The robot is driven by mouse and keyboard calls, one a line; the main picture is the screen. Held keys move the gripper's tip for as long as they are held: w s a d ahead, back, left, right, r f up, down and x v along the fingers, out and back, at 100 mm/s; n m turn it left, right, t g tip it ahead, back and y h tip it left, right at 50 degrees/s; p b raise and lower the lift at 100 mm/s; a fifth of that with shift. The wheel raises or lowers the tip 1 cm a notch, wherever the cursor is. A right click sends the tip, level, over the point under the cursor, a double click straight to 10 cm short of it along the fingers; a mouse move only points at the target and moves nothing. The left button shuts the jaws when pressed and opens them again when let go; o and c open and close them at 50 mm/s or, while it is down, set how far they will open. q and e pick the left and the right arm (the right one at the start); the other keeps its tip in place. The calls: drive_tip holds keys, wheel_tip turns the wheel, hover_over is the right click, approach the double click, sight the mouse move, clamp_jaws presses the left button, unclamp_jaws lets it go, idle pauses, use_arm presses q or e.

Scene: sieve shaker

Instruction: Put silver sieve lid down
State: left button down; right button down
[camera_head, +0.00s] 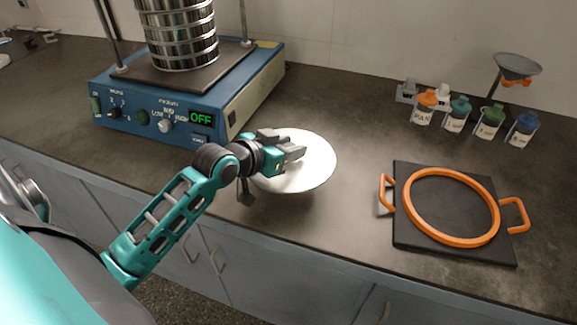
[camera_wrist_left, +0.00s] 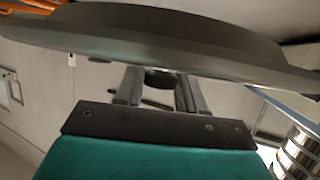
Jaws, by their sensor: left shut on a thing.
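The silver sieve lid (camera_head: 313,165) is a pale round disc in the middle of the head view. My left gripper (camera_head: 292,150) is over the lid and shut on it near its middle; the fingers hide the part they hold. In the left wrist view the lid (camera_wrist_left: 150,38) fills the top as a dark disc, and my left gripper's fingers (camera_wrist_left: 158,85) reach up to a small round knob on it. The lid appears held above the counter, but its exact height is hard to tell. My right gripper is not in view.
The blue sieve shaker (camera_head: 185,125) with its sieve stack (camera_head: 178,30) stands at the left, its display reading OFF. A black board (camera_head: 408,235) with an orange ring (camera_head: 410,215) lies at the right. Several small bottles (camera_head: 457,112) stand behind. Counter (camera_head: 345,115) between them is clear.

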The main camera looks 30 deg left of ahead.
sight(289, 166)
use_arm(q)
drive_tip(key=shift+f+b, duration=0.5)
drive_tip(key=shift+f, duration=1.85)
drive_tip(key=shift+f, duration=0.2)
drive_tip(key=shift+f, duration=0.15)
drive_tip(key=shift+s+d+f, duration=0.1)
drive_tip(key=shift+s+f, duration=0.05)
drive_tip(key=shift+f, duration=0.1)
drive_tip(key=c, duration=0.7)
unclamp_jaws()
drive_tip(key=shift+s+d+f, duration=0.1)
drive_tip(key=shift+f, duration=0.15)
drive_tip(key=shift+r, duration=0.5)
drive_tip(key=v, duration=0.4)
drive_tip(key=p+v, duration=0.1)
drive_tip(key=v, duration=0.7)
drive_tip(key=shift+w+r, duration=0.2)
drive_tip(key=shift+r, duration=0.1)
